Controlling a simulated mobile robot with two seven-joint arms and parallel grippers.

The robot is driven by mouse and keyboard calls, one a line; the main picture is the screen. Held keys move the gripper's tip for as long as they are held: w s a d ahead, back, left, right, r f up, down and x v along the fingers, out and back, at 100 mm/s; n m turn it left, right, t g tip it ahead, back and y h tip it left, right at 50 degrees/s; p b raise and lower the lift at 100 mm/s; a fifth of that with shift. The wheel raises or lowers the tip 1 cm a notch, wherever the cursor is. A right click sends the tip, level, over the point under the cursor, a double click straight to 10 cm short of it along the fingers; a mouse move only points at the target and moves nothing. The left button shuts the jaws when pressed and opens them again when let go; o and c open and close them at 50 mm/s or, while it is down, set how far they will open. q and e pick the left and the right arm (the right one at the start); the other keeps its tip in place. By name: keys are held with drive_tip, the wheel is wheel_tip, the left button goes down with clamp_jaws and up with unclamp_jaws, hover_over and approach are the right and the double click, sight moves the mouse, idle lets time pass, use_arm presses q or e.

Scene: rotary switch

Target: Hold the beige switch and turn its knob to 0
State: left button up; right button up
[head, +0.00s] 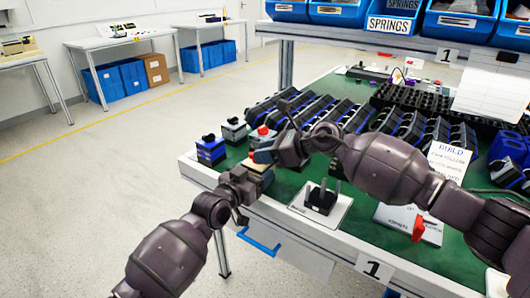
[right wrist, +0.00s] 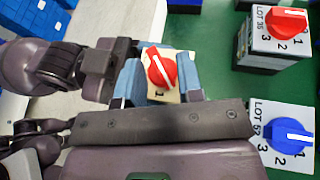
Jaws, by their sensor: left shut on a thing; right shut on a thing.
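The beige switch (right wrist: 188,92) is between my two grippers, off the table's near left corner in the head view. In the right wrist view its red knob (right wrist: 160,68) lies between the blue fingers of my right gripper (right wrist: 161,82), which is shut on it. The white line on the knob is slanted. A digit 1 shows below the knob; the other marks, including 0, are hidden. My left gripper (head: 252,176) is shut on the switch body from the near left.
In the right wrist view, a red-knobbed switch (right wrist: 275,42) and a blue-knobbed switch (right wrist: 283,135) stand to the right.

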drive_tip(key=n+g, duration=0.2)
drive_tip(key=g, duration=0.1)
drive_tip(key=w+n+g, duration=0.1)
drive_tip(key=n+g, duration=0.2)
drive_tip(key=shift+w+d+y, duration=0.1)
drive_tip(key=shift+w+y, duration=0.05)
drive_tip(key=shift+y, duration=0.15)
use_arm(q)
drive_tip(key=shift+s+d, duration=0.1)
use_arm(e)
drive_tip(key=shift+w+f+n+g, duration=0.1)
drive_tip(key=shift+n+g, duration=0.8)
drive_tip(key=shift+g, duration=0.1)
use_arm(q)
drive_tip(key=shift+d, duration=0.1)
use_arm(e)
drive_tip(key=shift+n+g, duration=0.3)
drive_tip(key=shift+n, duration=0.1)
drive_tip(key=o, duration=0.6)
drive_tip(key=shift+o, duration=0.3)
drive_tip(key=shift+d+r, duration=0.15)
drive_tip(key=shift+r, duration=0.05)
use_arm(q)
drive_tip(key=shift+a, duration=0.2)
use_arm(e)
drive_tip(key=v, duration=0.7)
